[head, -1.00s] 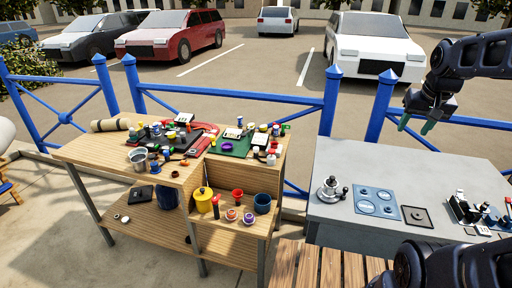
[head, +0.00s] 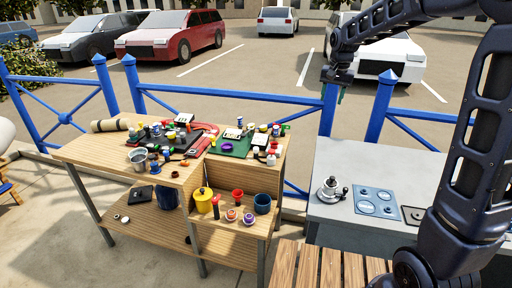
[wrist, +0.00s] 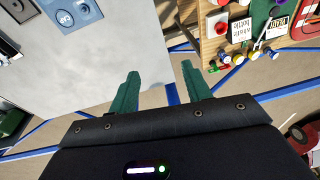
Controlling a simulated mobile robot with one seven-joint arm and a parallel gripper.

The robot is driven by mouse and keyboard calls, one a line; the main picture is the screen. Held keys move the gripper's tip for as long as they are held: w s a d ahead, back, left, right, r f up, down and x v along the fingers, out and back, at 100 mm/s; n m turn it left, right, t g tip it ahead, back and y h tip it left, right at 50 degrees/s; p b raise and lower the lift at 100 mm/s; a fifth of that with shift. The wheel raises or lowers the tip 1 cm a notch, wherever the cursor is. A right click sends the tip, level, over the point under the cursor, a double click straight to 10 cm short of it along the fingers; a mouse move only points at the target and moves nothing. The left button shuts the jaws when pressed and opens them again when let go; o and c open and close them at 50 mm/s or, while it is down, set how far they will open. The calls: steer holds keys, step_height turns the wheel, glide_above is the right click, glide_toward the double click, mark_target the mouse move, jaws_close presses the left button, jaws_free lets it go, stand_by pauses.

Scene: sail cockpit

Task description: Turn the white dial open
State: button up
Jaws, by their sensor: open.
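I cannot pick out a white dial with certainty. A blue panel (head: 377,193) with several round, pale-marked dials lies on the grey counter (head: 335,160); it also shows at the top left of the wrist view (wrist: 72,30). Too small to read, its dial settings are unclear. My gripper (head: 336,91) hangs in the air beyond the counter's back edge, above the blue railing. In the wrist view my gripper (wrist: 158,68) has its two green fingers apart with nothing between them. It touches nothing.
A silver winch-like piece (head: 331,189) stands left of the blue panel. A dark-knobbed plate (head: 413,215) lies right of it, partly behind my arm. A cluttered wooden bench (head: 110,152) stands left. The blue railing (head: 240,101) runs behind.

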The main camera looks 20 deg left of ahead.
steer(key=w+a+f+g, duration=0.1)
steer(key=w+a+f, duration=0.25)
steer(key=a, duration=0.35)
steer(key=w+a+f, duration=0.2)
steer(key=a+f, duration=0.2)
steer(key=a, duration=0.3)
glide_toward(256, 148)
steer(key=shift+m+g+h, duration=0.3)
steer(key=shift+g+h, duration=0.1)
steer(key=f, duration=0.8)
steer(key=shift+w+a+f, duration=0.35)
steer(key=shift+w, duration=0.05)
steer(key=shift+c, duration=0.4)
steer(key=c, duration=0.9)
